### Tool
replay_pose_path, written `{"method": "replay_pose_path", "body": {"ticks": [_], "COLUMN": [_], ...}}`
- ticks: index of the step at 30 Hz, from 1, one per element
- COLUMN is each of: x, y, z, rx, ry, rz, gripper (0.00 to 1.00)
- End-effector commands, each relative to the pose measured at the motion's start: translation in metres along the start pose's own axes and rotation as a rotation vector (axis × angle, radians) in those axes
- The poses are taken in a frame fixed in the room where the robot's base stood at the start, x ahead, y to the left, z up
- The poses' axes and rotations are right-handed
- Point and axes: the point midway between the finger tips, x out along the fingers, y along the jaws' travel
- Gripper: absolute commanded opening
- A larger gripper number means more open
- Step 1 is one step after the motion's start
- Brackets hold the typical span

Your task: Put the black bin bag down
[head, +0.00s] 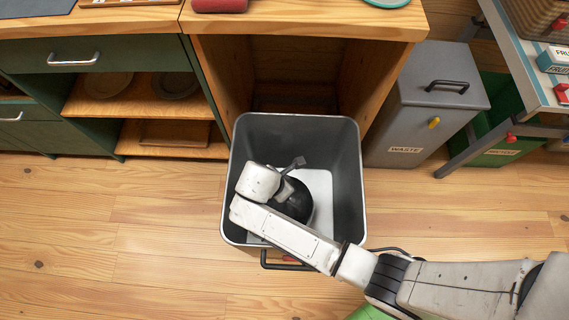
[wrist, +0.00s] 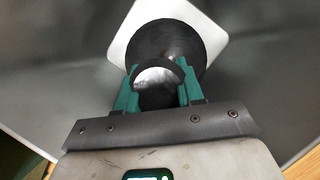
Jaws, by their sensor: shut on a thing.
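The black bin bag (head: 298,205) is a dark rounded bundle inside the open grey bin (head: 345,150), partly hidden under my arm. In the wrist view the bag (wrist: 190,45) shows as a black round shape beyond the fingers. My gripper (wrist: 158,70) has green fingers, one on each side of the bag's narrower near part, and is shut on it. A white panel (wrist: 120,42) shows behind the bag; in the head view it is a pale patch (head: 320,185) inside the bin. I cannot tell whether the bag touches the bin's floor.
The bin stands in front of an open wooden cabinet bay (head: 290,75), with its walls around my gripper. A lidded grey waste bin (head: 415,120) and a green recycle bin (head: 497,150) stand to the right. Green drawers and shelves (head: 150,95) are at left. The wooden floor (head: 110,240) at left is clear.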

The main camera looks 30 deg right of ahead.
Motion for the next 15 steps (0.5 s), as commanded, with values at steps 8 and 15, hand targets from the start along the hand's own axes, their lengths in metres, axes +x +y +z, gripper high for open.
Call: {"method": "replay_pose_path", "body": {"ticks": [8,15], "x": [-0.0001,0.005], "y": [0.0016,0.0017], "z": [0.0004,-0.0018], "rx": [0.002,0.002], "ry": [-0.001,-0.001], "rz": [0.004,0.004], "gripper": [0.0,0.0]}}
